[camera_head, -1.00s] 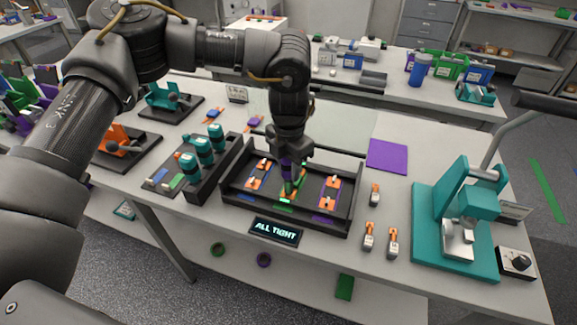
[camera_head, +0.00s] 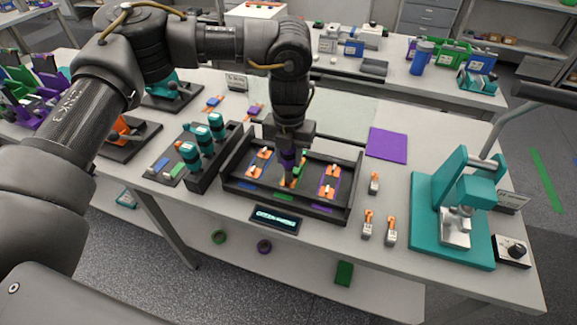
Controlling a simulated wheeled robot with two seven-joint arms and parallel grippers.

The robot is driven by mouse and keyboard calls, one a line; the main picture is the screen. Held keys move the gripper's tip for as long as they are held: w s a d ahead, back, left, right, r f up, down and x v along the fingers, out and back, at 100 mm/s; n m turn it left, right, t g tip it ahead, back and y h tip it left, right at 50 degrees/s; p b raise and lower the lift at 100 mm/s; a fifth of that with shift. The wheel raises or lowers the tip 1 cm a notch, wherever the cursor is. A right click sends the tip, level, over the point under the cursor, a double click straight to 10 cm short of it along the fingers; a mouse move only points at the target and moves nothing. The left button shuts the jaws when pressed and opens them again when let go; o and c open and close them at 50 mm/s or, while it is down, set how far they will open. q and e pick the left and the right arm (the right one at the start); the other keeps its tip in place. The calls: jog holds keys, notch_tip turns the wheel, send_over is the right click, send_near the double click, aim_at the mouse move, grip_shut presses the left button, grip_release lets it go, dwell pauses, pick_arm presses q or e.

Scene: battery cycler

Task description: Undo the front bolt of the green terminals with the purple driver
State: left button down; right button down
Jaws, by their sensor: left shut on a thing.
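My left gripper (camera_head: 289,148) points straight down over the black tray (camera_head: 300,208) and is shut on the purple driver (camera_head: 288,161). The driver stands upright with its lower end among the green terminals (camera_head: 299,168) in the middle of the tray. The gripper and driver hide part of these terminals, and I cannot make out the front bolt or whether the tip touches it. Pairs of orange-topped terminals sit on either side, with blue (camera_head: 255,172) on the left and purple (camera_head: 330,182) on the right. My right gripper is not in view.
A small display (camera_head: 275,219) in front of the tray shows a word starting with GREEN. A rack with teal-topped drivers (camera_head: 203,143) stands left. Loose orange-tipped parts (camera_head: 368,224), a purple mat (camera_head: 387,145) and a teal press (camera_head: 455,215) are on the right.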

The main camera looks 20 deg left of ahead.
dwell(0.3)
pick_arm(q)
jog(key=n, duration=0.3)
jog(key=shift+p, duration=0.4)
jog(key=shift+n+p, duration=0.9)
jog(key=shift+n, duration=0.8)
jog(key=shift+r+n+p, duration=0.1)
jog(key=shift+n+p, duration=1.05)
jog(key=shift+n, duration=0.15)
